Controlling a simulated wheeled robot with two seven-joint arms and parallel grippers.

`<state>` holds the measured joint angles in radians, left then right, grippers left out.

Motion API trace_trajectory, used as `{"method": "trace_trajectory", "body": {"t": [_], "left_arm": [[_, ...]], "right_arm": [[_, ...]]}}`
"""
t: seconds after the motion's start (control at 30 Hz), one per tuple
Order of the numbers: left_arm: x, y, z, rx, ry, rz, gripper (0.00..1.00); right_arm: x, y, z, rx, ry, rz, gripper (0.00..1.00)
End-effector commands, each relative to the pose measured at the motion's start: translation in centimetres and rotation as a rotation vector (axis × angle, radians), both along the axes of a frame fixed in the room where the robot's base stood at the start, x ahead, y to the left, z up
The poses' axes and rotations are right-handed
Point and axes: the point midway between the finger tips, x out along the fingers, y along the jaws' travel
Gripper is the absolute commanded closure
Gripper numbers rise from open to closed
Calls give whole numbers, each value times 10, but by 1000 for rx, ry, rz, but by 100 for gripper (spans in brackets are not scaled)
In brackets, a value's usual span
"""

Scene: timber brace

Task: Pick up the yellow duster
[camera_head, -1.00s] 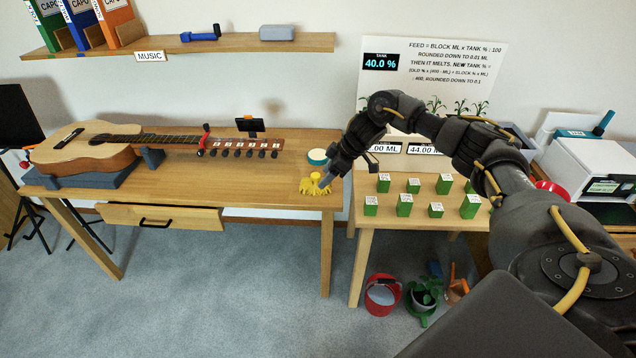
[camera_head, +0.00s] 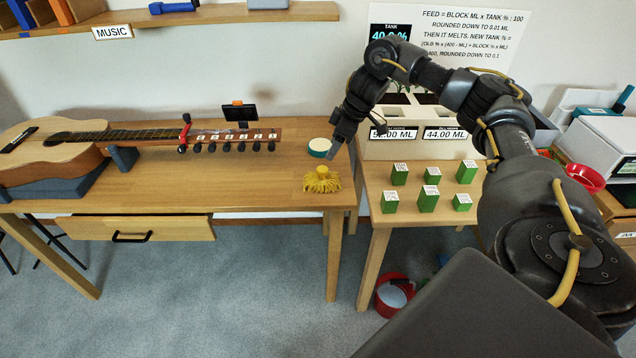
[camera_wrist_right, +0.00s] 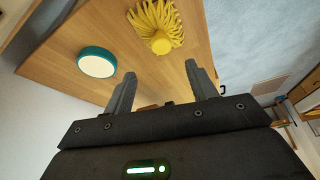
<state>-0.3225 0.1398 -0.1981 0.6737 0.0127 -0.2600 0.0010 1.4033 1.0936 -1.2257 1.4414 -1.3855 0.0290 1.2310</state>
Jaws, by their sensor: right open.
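The yellow duster (camera_head: 322,181) lies on the wooden table near its right front corner, its stringy head spread toward the front edge. In the right wrist view the duster (camera_wrist_right: 158,28) shows its round yellow knob, beyond the fingertips and apart from them. My right gripper (camera_head: 334,150) hangs just above and behind the duster; in the wrist view its two fingers (camera_wrist_right: 162,82) are spread with nothing between them. My left gripper is in neither view.
A teal-rimmed round tin (camera_head: 319,147) stands just behind the duster, close to my right gripper. A guitar (camera_head: 60,145) lies on a stand at left. Several green blocks (camera_head: 428,198) stand on the neighbouring table at right. The table front (camera_head: 250,195) left of the duster is clear.

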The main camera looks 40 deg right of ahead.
Motion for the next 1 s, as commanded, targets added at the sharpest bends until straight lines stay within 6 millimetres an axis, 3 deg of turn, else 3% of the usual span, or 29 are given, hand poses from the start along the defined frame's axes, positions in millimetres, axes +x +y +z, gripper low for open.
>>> {"method": "trace_trajectory", "body": {"t": [0.17, 0.4, 0.63, 0.77, 1.0], "left_arm": [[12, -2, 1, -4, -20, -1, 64], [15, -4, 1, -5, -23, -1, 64], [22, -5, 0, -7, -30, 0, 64], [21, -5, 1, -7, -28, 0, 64], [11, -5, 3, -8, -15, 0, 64]], "right_arm": [[-4, -6, -5, 0, 0, -12, 43], [4, 1, -39, 0, 3, -14, 43], [10, 6, -52, 1, -1, -13, 43], [11, 8, -56, 0, 1, -12, 43], [18, 19, -89, 0, 2, -10, 43]]}}
